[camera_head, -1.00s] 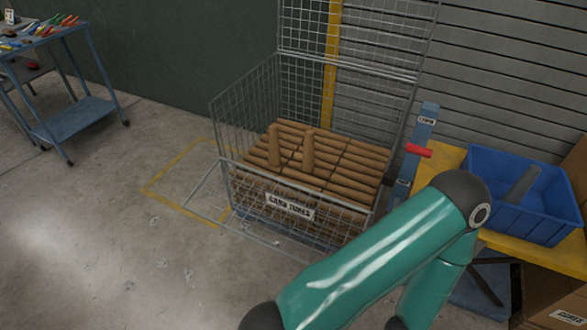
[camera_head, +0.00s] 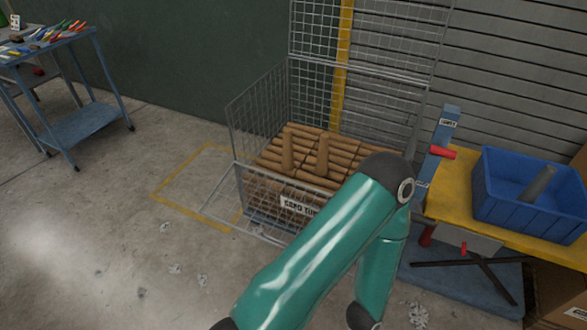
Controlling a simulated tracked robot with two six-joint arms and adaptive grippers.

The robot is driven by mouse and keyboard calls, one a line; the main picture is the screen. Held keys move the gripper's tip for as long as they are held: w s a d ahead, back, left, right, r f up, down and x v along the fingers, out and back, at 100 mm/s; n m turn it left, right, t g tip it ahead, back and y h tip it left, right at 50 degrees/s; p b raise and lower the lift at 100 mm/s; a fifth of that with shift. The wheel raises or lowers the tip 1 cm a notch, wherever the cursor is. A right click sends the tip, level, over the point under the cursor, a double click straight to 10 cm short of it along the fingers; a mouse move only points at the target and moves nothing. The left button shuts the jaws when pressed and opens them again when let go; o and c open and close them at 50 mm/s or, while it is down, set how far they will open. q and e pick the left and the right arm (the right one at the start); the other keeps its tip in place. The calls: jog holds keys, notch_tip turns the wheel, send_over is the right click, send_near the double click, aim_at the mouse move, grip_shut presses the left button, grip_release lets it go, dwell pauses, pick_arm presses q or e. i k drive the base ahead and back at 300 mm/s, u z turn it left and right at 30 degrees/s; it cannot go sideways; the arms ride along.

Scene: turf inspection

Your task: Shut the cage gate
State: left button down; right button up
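The wire mesh cage (camera_head: 258,105) stands against the back wall, filled with brown cardboard tubes (camera_head: 325,145); two tubes stand upright among the lying ones. A wire frame (camera_head: 215,195), seemingly the gate, lies low at the cage's front left, near the floor. I cannot tell exactly how it is hinged. My green arm crosses in front of the cage's right side. Neither gripper is in view.
A blue post with a red handle (camera_head: 441,153) stands right of the cage. A yellow table (camera_head: 450,205) carries a blue bin (camera_head: 530,205) with a grey object. A blue cart (camera_head: 80,125) with tools stands at the left.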

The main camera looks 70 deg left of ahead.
aim_at(278, 241)
jog(key=z, duration=1)
jog(key=i, duration=0.15)
jog(key=u, duration=3.2)
jog(key=i, duration=1.05)
jog(key=z, duration=0.7)
jog(key=k, duration=1.35)
